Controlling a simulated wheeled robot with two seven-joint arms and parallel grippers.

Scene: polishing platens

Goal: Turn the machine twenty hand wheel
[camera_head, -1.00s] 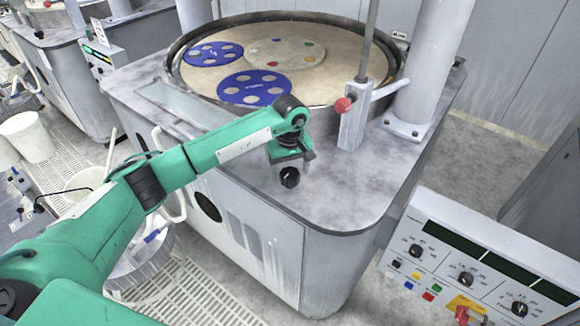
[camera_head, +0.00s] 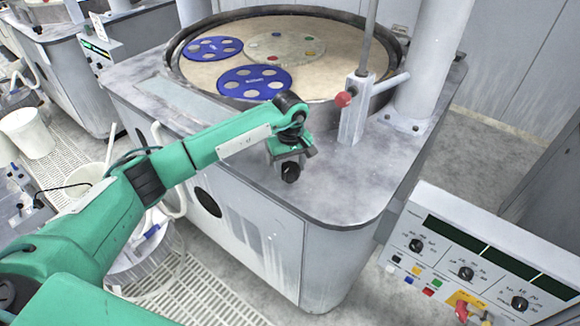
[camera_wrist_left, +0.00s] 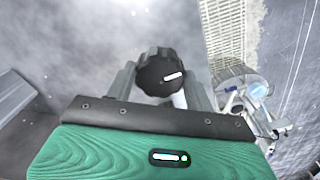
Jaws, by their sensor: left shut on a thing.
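The hand wheel is a small black ribbed knob (camera_head: 290,173) at the near edge of the grey machine top. In the left wrist view the black knob (camera_wrist_left: 158,75) shows a white mark pointing to the right. My left gripper (camera_head: 289,163) reaches down over the machine edge and is shut on the knob. Its two grey fingers stand on either side of the knob in the left wrist view (camera_wrist_left: 160,85). Part of the knob's rim is hidden by the fingers. My right gripper is not in view.
A round platen (camera_head: 310,90) with blue carriers (camera_head: 255,82) lies behind the arm. A post with a red ball (camera_head: 344,99) stands right of the gripper. A control panel (camera_head: 480,260) stands at the lower right. A white bucket (camera_head: 28,133) is at the left.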

